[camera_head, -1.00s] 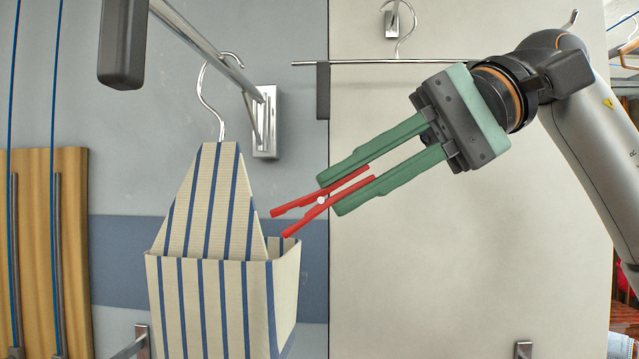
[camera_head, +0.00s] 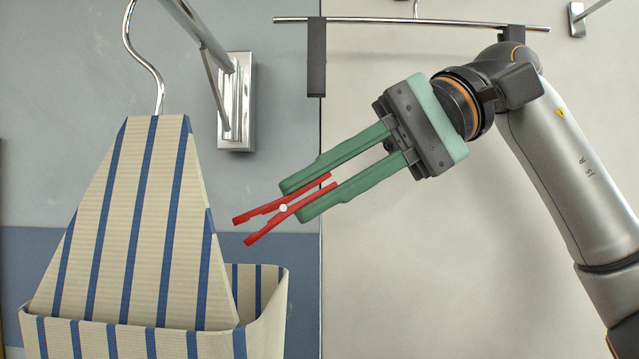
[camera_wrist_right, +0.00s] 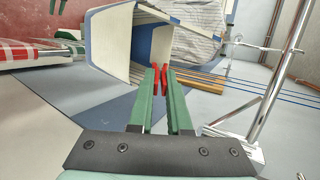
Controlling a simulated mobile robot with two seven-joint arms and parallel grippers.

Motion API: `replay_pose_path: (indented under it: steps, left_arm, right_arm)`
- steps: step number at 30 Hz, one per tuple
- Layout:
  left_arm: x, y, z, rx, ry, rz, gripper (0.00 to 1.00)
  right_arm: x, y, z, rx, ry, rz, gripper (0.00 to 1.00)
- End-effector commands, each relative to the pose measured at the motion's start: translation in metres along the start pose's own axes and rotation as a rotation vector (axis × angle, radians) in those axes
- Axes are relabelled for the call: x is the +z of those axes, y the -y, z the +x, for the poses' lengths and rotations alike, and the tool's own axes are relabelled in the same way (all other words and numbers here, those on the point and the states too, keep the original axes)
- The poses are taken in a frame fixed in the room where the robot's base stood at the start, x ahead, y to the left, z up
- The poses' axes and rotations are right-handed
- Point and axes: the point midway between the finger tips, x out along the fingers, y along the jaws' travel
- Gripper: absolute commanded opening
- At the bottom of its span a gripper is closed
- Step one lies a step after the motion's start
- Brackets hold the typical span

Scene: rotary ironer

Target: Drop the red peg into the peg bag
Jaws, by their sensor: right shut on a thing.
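The red peg (camera_head: 285,208) is held between the green fingertips of my right gripper (camera_head: 300,199), which is shut on it. The peg's free ends point down and left, over the right side of the peg bag's opening. The peg bag (camera_head: 130,240) is cream with blue stripes and hangs from a metal hook at the left. Peg and bag look apart. In the right wrist view, the red peg (camera_wrist_right: 160,73) shows at the fingertips, in front of the bag's open mouth (camera_wrist_right: 130,45). My left gripper is not in view.
A chrome wall bracket (camera_head: 236,100) with a rail stands behind and above the bag. A thin horizontal rail (camera_head: 400,21) with dark end pieces runs along the top. In the right wrist view, a metal pole (camera_wrist_right: 283,75) rises at the right.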

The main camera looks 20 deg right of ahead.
Motion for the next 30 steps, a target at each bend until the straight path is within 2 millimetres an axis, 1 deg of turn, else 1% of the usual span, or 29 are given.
replay_pose_path:
  steps: [7, 30]
  left_arm:
    - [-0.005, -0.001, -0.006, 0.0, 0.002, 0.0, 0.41]
    - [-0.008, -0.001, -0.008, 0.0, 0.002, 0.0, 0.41]
  right_arm:
    - [0.001, 0.002, -0.001, 0.005, 0.003, -0.001, 0.0]
    - [0.004, 0.027, 0.069, 0.004, 0.004, 0.0, 0.0]
